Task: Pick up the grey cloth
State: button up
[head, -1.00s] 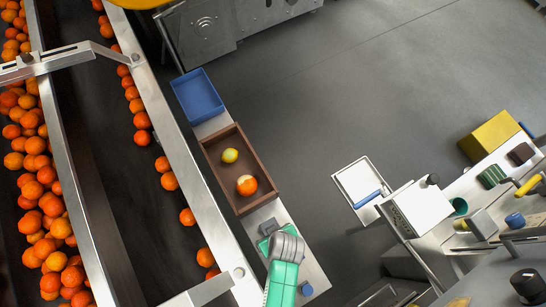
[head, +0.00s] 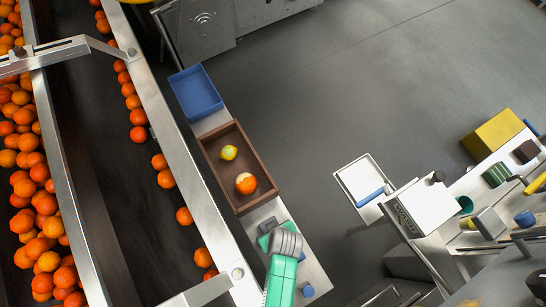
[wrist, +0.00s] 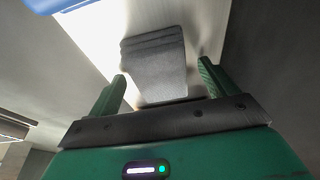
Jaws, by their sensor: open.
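The grey cloth (wrist: 155,65) shows in the wrist view as a folded, layered stack on a pale, shiny surface. It lies ahead of and between the two green fingers of my gripper (wrist: 162,74). The fingers are apart, with a gap on each side of the cloth, and I see no grip on it. In the head view my gripper (head: 268,238) is over the near end of the metal shelf (head: 308,268), below the brown tray. My wrist covers much of that spot, and I cannot clearly make out the cloth there.
The brown tray (head: 219,190) holds a yellow fruit (head: 229,153) and an orange-and-white fruit (head: 245,184). A blue bin (head: 196,92) stands beyond it. A conveyor (head: 110,150) with many oranges runs along the left. A small blue object (head: 308,291) sits at the shelf's near end.

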jog(key=c, duration=1.2)
notch_tip(320, 180, up, 10)
jog(key=p, duration=0.5)
jog(key=shift+r, duration=0.25)
jog(key=w+r+m+h+p, duration=0.2)
jog(key=w+r+m+p, duration=0.35)
jog(key=w+r, duration=1.8)
jog(key=shift+m, duration=0.35)
jog(key=p+v, duration=1.2)
jog(key=d+p+v, duration=0.1)
jog(key=p+v, duration=1.1)
jog(key=s+p+v, duration=0.1)
jog(key=p+v, duration=1.2)
jog(key=shift+d, duration=0.1)
